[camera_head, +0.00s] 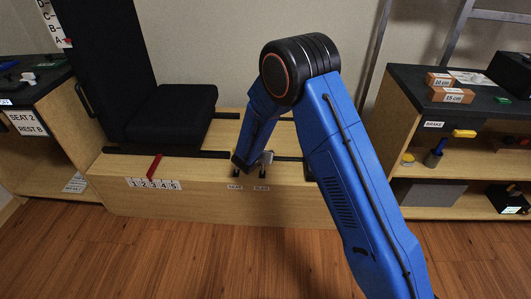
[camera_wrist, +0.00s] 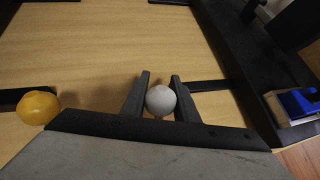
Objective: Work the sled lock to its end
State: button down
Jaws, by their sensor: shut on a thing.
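A round grey-white knob (camera_wrist: 160,100) sits between the two dark fingers of my gripper (camera_wrist: 160,95) in the wrist view. The fingers are shut on it, one on each side. In the head view my gripper (camera_head: 259,162) is low over the front of the wooden platform, just above two small labels (camera_head: 261,188) too small to read surely. The grey knob seems to be that of the sled lock. Its lower part and base are hidden. A yellow knob (camera_wrist: 38,107) stands apart to the left in the wrist view.
A black seat (camera_head: 172,112) stands on dark rails at the left of the platform (camera_head: 215,205). A red pointer (camera_head: 155,165) is over a numbered scale (camera_head: 153,184). The floor in front is clear.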

jog(key=shift+s+f, duration=0.15)
jog(key=shift+f, duration=0.2)
jog(key=c, duration=1.4)
grip_release()
jog(key=shift+c, duration=0.2)
jog(key=shift+r, duration=0.1)
jog(key=shift+a+r, duration=0.1)
jog(key=shift+s+a+r, duration=0.1)
jog(key=shift+s+r, duration=0.1)
jog(key=v, duration=1.6)
jog(key=shift+s, duration=0.25)
jog(key=shift+r, duration=0.2)
